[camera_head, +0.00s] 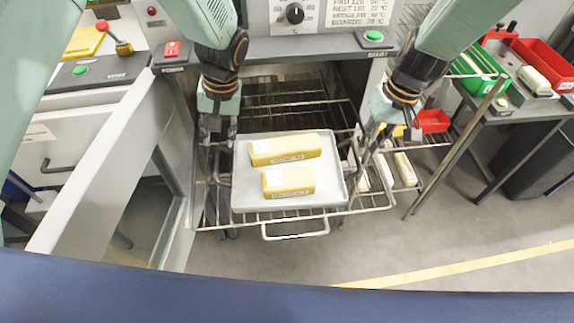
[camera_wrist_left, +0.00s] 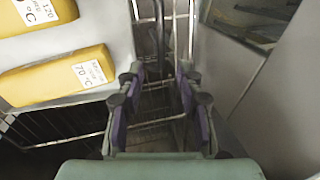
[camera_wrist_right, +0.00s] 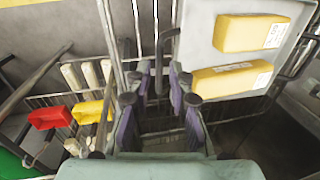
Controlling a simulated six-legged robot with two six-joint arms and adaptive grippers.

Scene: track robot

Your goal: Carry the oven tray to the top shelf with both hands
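The oven tray (camera_head: 240,190) is a pale grey sheet on a pulled-out wire rack in front of the open oven. It bears two yellow labelled blocks, the rear one (camera_head: 285,148) and the front one (camera_head: 288,182). My left gripper (camera_head: 218,130) is above the tray's left edge, fingers down. In the left wrist view it (camera_wrist_left: 160,88) is open, with the tray (camera_wrist_left: 100,25) beside it. My right gripper (camera_head: 388,132) is beyond the tray's right edge. In the right wrist view it (camera_wrist_right: 160,85) is open, near a dark bar (camera_wrist_right: 162,50) beside the tray (camera_wrist_right: 200,55).
The wire rack (camera_head: 297,233) sticks out towards me. The open oven door (camera_head: 105,150) stands at the left. A side table carries a green bin (camera_head: 480,70). Floor is clear at front right.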

